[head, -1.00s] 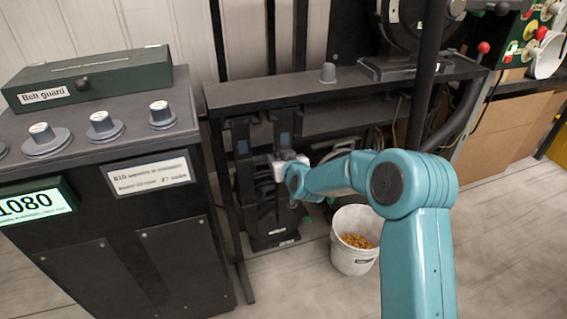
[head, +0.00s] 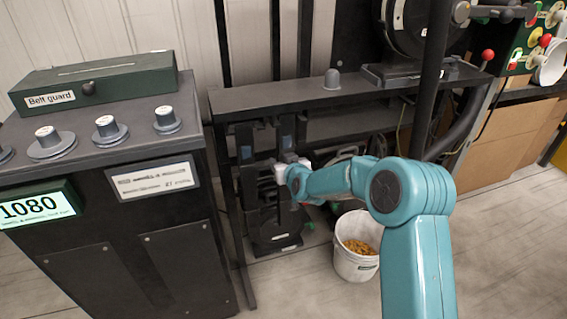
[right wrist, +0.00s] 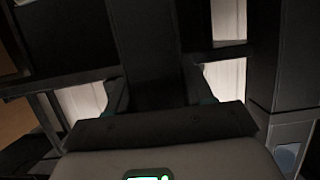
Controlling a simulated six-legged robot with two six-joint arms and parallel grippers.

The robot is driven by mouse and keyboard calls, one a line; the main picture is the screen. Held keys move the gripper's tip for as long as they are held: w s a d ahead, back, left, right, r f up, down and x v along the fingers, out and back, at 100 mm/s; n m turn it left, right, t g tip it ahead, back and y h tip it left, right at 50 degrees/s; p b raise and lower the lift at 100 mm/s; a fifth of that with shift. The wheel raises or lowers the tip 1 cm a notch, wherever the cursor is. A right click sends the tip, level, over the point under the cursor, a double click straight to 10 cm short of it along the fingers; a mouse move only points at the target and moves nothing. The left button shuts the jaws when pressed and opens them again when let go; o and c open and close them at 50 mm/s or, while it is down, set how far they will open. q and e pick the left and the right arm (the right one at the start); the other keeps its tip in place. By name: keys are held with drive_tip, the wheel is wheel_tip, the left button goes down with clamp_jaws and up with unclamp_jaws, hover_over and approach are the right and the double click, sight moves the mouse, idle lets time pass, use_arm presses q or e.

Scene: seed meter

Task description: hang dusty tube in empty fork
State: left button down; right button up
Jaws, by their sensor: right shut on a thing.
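My right gripper (head: 283,165) is at the dark rack under the shelf, in front of its right-hand upright. It is shut on a dark upright tube, taken to be the dusty tube (right wrist: 145,45), which shows between the fingers in the right wrist view. Dust on it cannot be made out. A second dark upright (head: 246,185) with a bluish patch stands to the left of the gripper. The forks are too dark to tell apart, and I cannot tell which is empty. My left gripper is not in view.
A black shelf frame (head: 370,98) runs above the gripper. A white bucket (head: 354,266) of orange-brown bits stands on the floor to the right. A dark cabinet with knobs and a green Belt guard box (head: 110,85) stands at the left.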

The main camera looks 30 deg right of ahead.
drive_tip(key=shift+f+b, duration=0.3)
drive_tip(key=shift+b, duration=0.05)
drive_tip(key=o, duration=1.3)
drive_tip(key=p+v, duration=0.3)
drive_tip(key=v, duration=1.3)
drive_tip(key=shift+s+r, duration=0.1)
drive_tip(key=shift+s, duration=0.1)
